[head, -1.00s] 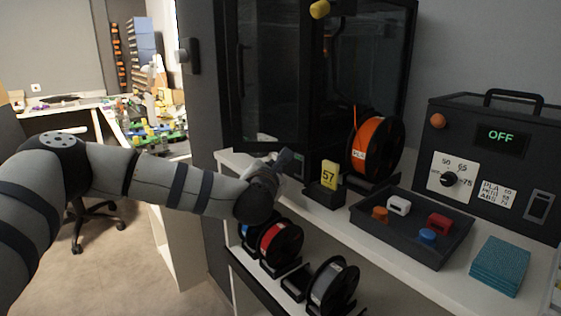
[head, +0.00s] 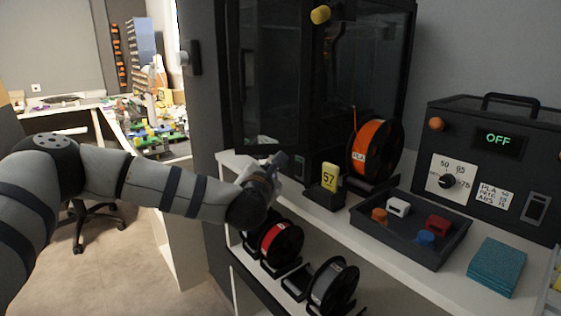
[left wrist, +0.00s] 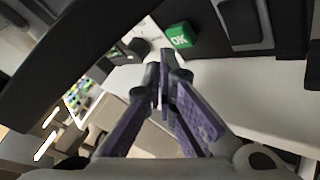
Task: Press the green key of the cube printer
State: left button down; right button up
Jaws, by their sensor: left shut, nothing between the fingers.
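The cube printer (head: 318,85) is a large black enclosure with dark glass walls on the white shelf unit. Its green key (left wrist: 180,36), marked OK, shows in the left wrist view, just above and right of my fingertips. In the head view I cannot make out the key near my gripper. My left gripper (head: 277,161) is in front of the printer's lower front, shut and empty. It also shows in the left wrist view (left wrist: 165,62), its purple-padded fingers together. I cannot tell whether the tips touch the key. My right gripper is not in view.
An orange spool (head: 374,150) and a yellow 57 tag (head: 329,177) stand right of my gripper. Further right are a dark tray (head: 408,246) of small parts, teal pads (head: 498,266) and a black box (head: 495,165) reading OFF. More spools (head: 282,245) sit on the lower shelf.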

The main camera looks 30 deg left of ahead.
pick_arm(q)
jog(key=s, duration=0.1)
jog(key=s+a+p, duration=0.1)
jog(key=s, duration=0.1)
jog(key=s+a+p, duration=0.1)
jog(key=shift+s+f, duration=0.1)
jog(key=shift+s, duration=0.2)
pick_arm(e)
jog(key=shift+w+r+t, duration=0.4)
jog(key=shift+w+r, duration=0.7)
